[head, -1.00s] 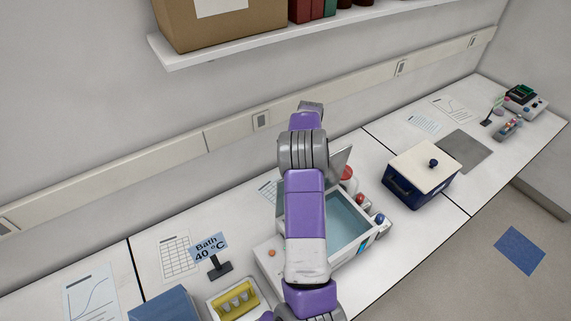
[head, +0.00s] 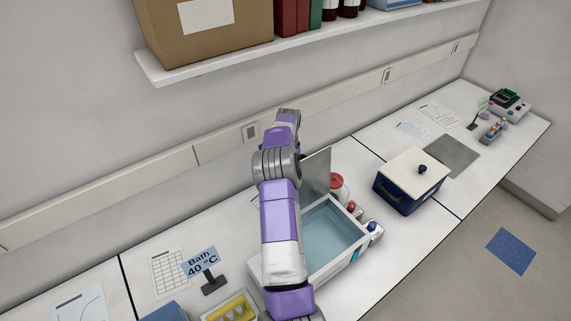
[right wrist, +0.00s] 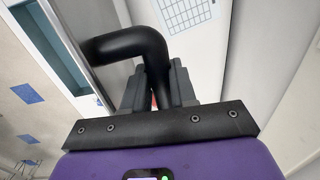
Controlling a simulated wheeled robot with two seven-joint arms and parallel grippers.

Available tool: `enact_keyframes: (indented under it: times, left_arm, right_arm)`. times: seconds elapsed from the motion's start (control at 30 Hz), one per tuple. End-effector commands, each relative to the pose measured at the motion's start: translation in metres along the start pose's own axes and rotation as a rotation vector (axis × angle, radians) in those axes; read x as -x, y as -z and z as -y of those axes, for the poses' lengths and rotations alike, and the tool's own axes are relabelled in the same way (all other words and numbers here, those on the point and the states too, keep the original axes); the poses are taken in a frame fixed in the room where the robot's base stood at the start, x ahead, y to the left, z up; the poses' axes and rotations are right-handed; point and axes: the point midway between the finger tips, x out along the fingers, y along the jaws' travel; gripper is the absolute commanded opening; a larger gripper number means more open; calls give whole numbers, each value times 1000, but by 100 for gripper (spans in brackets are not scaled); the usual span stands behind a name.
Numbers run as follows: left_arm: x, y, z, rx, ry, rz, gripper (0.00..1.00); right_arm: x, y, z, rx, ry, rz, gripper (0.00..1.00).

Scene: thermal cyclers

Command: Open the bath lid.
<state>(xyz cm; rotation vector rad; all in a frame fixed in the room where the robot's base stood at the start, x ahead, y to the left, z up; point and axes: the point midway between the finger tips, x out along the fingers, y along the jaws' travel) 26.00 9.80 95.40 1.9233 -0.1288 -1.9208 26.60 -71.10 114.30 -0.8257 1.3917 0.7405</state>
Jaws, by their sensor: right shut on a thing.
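The water bath (head: 335,236) is a white box with blue water showing, partly hidden behind my arm in the head view. Its grey lid (head: 317,172) stands raised at the back edge, close to upright. In the right wrist view my right gripper (right wrist: 160,88) is shut on the black lid handle (right wrist: 128,45), a thick bent bar. The lid panel and the bath's blue water (right wrist: 62,52) show at the upper left there. In the head view the right gripper is hidden behind my purple and grey arm. My left gripper is not in view.
A "Bath 40 °C" sign (head: 204,265) and a yellow tube rack (head: 232,308) stand left of the bath. Bottles with red and blue caps (head: 372,228) stand at its right. A dark blue box with a pale lid (head: 411,181) is farther right. A shelf (head: 158,72) hangs above.

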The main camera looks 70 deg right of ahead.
Motion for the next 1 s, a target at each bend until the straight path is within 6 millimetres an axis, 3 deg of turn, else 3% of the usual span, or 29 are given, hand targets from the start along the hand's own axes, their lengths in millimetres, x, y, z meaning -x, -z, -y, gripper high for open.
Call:
enact_keyframes:
  times: [0.03,0.17,0.53,0.8,1.0]
  left_arm:
    - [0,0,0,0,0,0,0]
    - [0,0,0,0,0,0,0]
    - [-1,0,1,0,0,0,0]
    - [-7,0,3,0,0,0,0]
    - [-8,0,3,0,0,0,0]
  right_arm:
    - [-2,-1,1,6,2,0,31]
    - [-2,-1,1,4,2,-1,51]
    - [6,0,1,1,4,-3,51]
    - [50,0,2,3,6,-4,51]
    - [71,0,2,3,3,-2,51]
